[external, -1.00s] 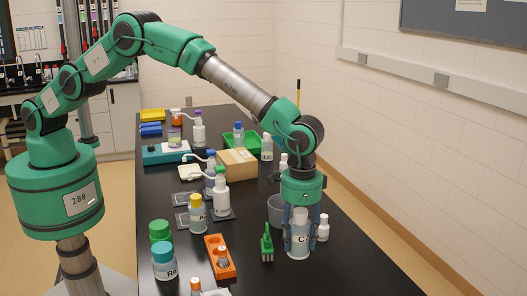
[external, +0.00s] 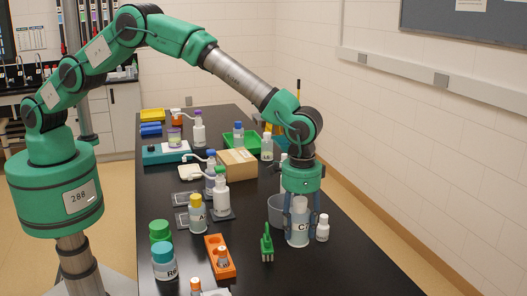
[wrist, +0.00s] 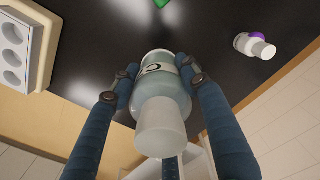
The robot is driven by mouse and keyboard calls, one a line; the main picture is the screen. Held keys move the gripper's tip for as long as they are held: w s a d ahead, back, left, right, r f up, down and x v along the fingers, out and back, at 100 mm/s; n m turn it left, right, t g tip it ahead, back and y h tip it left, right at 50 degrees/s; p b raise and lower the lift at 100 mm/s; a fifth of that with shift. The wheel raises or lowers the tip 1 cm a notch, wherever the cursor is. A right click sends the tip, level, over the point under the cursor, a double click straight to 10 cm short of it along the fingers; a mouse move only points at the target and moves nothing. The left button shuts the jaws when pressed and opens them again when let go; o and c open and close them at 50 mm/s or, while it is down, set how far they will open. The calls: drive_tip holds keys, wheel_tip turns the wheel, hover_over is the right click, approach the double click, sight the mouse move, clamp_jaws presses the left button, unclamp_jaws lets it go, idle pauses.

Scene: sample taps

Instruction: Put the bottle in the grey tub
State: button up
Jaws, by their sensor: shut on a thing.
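A clear bottle with a white cap and a label starting with C (external: 299,235) is held upright between the fingers of my gripper (external: 300,216). Its base looks a little above the black bench top. In the wrist view the bottle (wrist: 163,100) sits between the two dark blue fingers, its pale cap towards the camera. The grey tub (external: 274,212) stands just behind and left of the bottle, partly hidden by it and by my gripper. The tub's inside cannot be seen.
A small white bottle (external: 323,229) stands close to the right. A cardboard box (external: 237,164) and green tray (external: 242,142) lie further back. The front right bench is clear.

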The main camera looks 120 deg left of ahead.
drive_tip(key=s+a+r+n+p, duration=0.1)
drive_tip(key=s+a+r+p, duration=0.2)
drive_tip(key=s+a, duration=0.5)
drive_tip(key=s+a+r+n+p, duration=0.1)
drive_tip(key=s+a+r+p, duration=0.3)
drive_tip(key=s+a, duration=0.4)
drive_tip(key=a, duration=0.5)
drive_tip(key=shift+s+a+r+n, duration=0.2)
drive_tip(key=shift+r+n, duration=0.1)
drive_tip(key=shift+r, duration=0.1)
wheel_tip(320, 180, down, 6)
drive_tip(key=p, duration=0.1)
drive_tip(key=shift+w+f, duration=0.1)
drive_tip(key=shift+f, duration=0.05)
wheel_tip(320, 180, down, 4)
drive_tip(key=shift+r+p, duration=0.2)
drive_tip(key=shift+p, duration=0.1)
drive_tip(key=shift+f+b, duration=0.4)
drive_tip(key=shift+f, duration=0.05)
